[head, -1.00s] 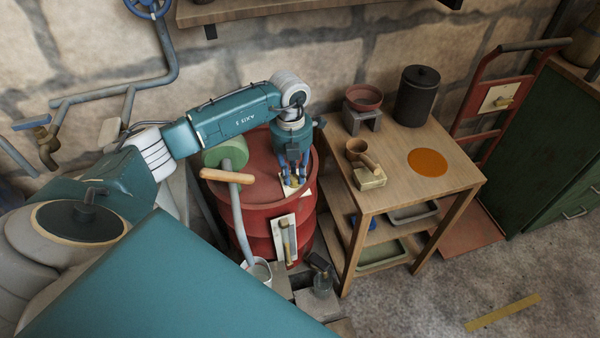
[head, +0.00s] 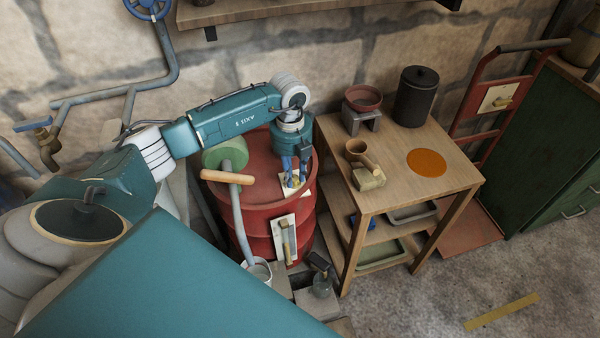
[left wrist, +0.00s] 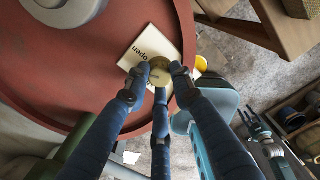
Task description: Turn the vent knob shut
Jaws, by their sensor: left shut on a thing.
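The vent knob (left wrist: 160,75) is a round brass-coloured knob on a white plate with lettering, of which "open" is readable. The plate (left wrist: 150,48) lies on top of the red drum (head: 258,160), near its right rim. My left gripper (head: 291,182) points down over the plate from above. In the left wrist view its dark blue fingers (left wrist: 160,80) are shut around the knob, touching its sides. The fingers hide part of the knob and the lettering, so its exact setting cannot be told.
A wooden table (head: 405,150) with a pot, bowl and brass dipper stands right of the drum. Open floor (head: 420,295) lies at the lower right.

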